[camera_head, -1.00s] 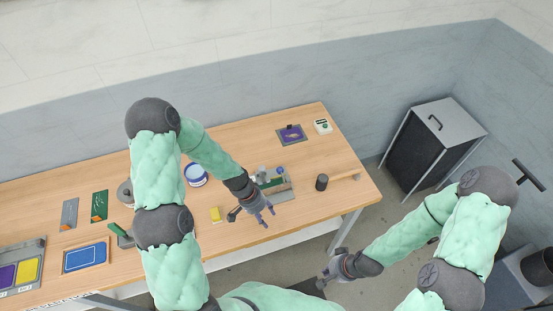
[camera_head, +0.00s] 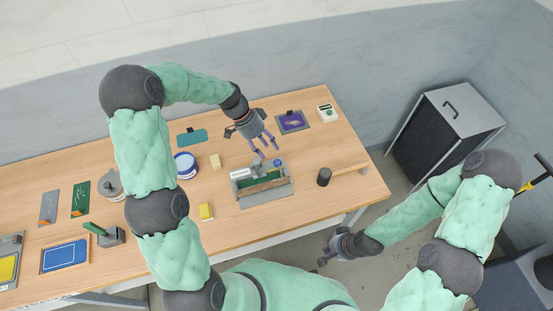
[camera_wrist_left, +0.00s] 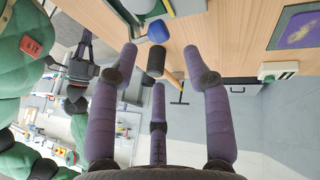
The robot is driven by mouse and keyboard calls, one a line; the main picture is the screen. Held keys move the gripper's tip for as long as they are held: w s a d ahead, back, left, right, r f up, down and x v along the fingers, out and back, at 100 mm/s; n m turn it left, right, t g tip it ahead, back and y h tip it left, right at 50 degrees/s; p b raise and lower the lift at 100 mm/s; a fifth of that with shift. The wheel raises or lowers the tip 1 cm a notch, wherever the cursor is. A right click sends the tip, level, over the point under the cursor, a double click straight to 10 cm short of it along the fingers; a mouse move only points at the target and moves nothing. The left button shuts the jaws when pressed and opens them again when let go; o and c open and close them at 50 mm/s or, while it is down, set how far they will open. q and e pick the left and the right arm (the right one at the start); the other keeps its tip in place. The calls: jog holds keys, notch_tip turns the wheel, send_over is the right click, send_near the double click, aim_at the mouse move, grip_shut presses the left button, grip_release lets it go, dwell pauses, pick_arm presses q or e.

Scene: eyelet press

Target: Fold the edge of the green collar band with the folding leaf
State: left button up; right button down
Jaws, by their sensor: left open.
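The grey fixture (camera_head: 264,192) stands on the table, with a green strip (camera_head: 262,179) along it that looks like the collar band. A white labelled block (camera_head: 239,174) and a blue knob (camera_head: 277,162) are at its back side. I cannot tell which part is the folding leaf, or whether the band's edge is folded. My left gripper (camera_head: 266,148) is open and empty, with its fingers spread just behind the fixture. The left wrist view shows the blue knob (camera_wrist_left: 158,31) between the fingers' directions. My right gripper (camera_head: 325,257) hangs off the table's front edge, its fingers too small to judge.
A mallet with a dark head (camera_head: 324,177) lies right of the fixture. A purple pad (camera_head: 292,122) and a white device (camera_head: 327,113) are at the back right. A dark cabinet (camera_head: 445,130) stands beyond the table.

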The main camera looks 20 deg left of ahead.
aim_at(277, 160)
pick_arm(q)
jog(key=x, duration=0.7)
jog(key=shift+s+d+f, duration=0.1)
jog(key=shift+d+f, duration=0.05)
jog(key=shift+f, duration=0.1)
grip_shut()
